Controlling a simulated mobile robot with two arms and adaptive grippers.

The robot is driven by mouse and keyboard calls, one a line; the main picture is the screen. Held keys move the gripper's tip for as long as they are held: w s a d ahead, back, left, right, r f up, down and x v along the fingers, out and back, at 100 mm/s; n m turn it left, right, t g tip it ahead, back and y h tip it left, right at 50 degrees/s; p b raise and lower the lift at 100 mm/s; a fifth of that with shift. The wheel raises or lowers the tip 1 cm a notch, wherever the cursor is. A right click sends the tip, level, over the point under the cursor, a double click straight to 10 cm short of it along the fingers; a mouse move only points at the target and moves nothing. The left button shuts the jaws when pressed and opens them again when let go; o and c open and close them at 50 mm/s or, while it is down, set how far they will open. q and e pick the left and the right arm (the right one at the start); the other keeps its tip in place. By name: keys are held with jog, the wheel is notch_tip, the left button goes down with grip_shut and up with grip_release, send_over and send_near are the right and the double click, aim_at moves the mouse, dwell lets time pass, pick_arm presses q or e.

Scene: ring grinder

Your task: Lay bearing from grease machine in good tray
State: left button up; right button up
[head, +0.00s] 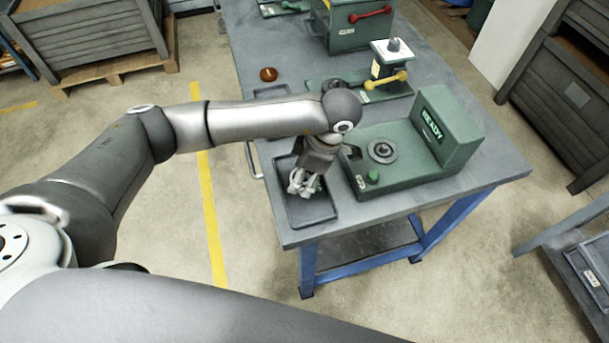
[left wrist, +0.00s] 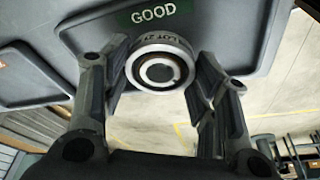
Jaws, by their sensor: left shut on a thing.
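A steel ring bearing (left wrist: 160,68) sits between the fingers of my left gripper (left wrist: 158,88) in the left wrist view. The gripper is shut on it. In the head view the left gripper (head: 305,184) is over the dark good tray (head: 322,214) at the table's near left corner; the bearing cannot be made out there. The tray's green GOOD label and dark floor (left wrist: 225,42) show behind the bearing in the left wrist view. I cannot tell whether the bearing touches the tray. My right gripper is out of view.
More green machines with a yellow handle (head: 386,80) and a red handle (head: 370,14) stand farther back. A brown round object (head: 268,74) lies near the left edge.

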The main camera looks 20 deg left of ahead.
pick_arm(q)
jog(key=shift+s+f+p, duration=0.1)
jog(key=shift+f+p, duration=0.25)
jog(key=shift+f, duration=0.75)
jog(key=o, duration=0.7)
jog(key=shift+f+b, duration=0.1)
jog(key=shift+b, duration=0.2)
jog(key=o, duration=0.5)
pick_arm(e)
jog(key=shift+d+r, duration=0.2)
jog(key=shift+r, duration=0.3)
